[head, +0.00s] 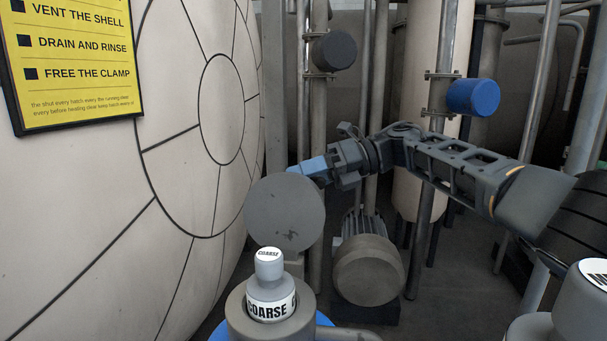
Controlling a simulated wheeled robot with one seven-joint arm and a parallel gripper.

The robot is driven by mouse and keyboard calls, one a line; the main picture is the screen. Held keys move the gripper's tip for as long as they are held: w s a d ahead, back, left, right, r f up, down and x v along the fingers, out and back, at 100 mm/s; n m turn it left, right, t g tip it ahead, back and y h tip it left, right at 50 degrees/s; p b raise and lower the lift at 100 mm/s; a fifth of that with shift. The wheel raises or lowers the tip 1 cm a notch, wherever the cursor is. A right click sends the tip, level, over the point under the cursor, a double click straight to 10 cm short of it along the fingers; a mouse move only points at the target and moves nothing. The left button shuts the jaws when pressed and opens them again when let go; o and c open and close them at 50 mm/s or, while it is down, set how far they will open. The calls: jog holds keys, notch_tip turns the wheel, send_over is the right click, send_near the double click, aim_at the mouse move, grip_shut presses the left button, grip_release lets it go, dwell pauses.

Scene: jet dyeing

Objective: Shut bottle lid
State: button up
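A grey bottle-like piece (271,304) with a white COARSE band stands upright in front, inside a grey collar (238,322). A narrower light cap (268,266), also marked COARSE, sits on its top; I cannot tell whether it is a lid or how tight it is. Just behind stands a grey round disc (284,214) with small dark marks; I cannot tell whether it is a hinged lid. My gripper (302,170), blue at its end, is above and behind the cap, by the disc's upper right edge. Its fingertips are too unclear to tell open from shut.
A large pale vessel (175,200) fills the left, with a yellow sign (75,60). A motor (368,268) and pipes stand behind. A blue round fitting (473,97) is at upper right. Another labelled grey piece (585,310) is cut off at the right edge.

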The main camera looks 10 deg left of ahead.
jog(key=shift+c, duration=0.4)
grip_shut()
